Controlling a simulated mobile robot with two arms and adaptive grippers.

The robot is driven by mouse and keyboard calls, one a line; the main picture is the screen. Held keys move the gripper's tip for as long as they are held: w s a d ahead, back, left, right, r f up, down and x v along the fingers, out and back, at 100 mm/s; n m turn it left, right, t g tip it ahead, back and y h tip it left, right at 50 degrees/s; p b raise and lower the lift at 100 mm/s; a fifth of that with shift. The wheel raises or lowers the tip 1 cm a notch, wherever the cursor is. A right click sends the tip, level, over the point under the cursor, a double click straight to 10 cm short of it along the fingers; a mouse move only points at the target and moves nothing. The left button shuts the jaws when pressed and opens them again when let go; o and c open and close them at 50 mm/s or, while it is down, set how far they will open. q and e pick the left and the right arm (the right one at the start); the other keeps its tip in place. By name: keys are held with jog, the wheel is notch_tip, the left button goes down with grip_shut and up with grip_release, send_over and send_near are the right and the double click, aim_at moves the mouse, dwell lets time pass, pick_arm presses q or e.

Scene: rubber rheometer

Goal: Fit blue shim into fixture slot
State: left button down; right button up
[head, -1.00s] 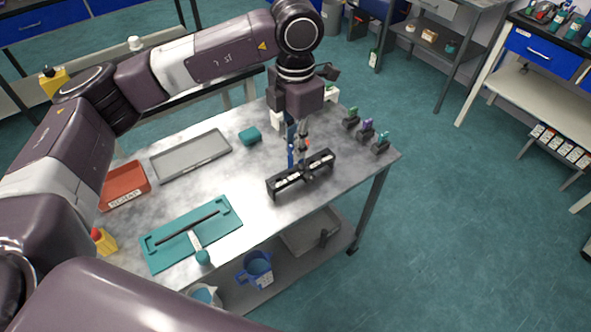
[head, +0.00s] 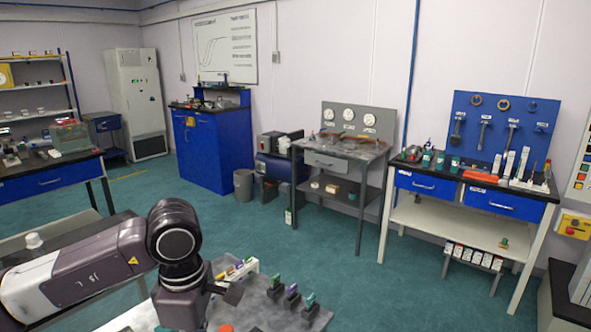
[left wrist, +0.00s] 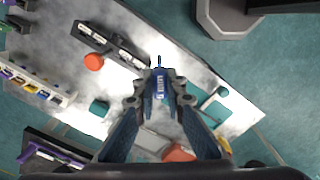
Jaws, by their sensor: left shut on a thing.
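The blue shim (left wrist: 160,84) has a white label and stands between the fingertips of my left gripper (left wrist: 161,97) in the left wrist view. The gripper is shut on it. The black fixture (left wrist: 112,45) with white labels lies up and left of the shim in that view. The shim appears apart from the fixture, but its height over the bench cannot be told. In the head view my left arm comes in at lower left; its fingertips are out of frame. My right gripper is not in view.
The wrist view shows an orange knob (left wrist: 94,62) by the fixture, a teal block (left wrist: 99,107) and a teal mat (left wrist: 217,111) on the bench. Open floor lies beyond.

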pick_arm(q)
jog(key=s+a+f+m, duration=0.2)
jog(key=s+m, duration=0.7)
jog(key=m, duration=0.9)
jog(key=shift+s+a+f, duration=0.25)
jog(key=shift+s+f, duration=0.05)
jog(key=shift+f, duration=0.35)
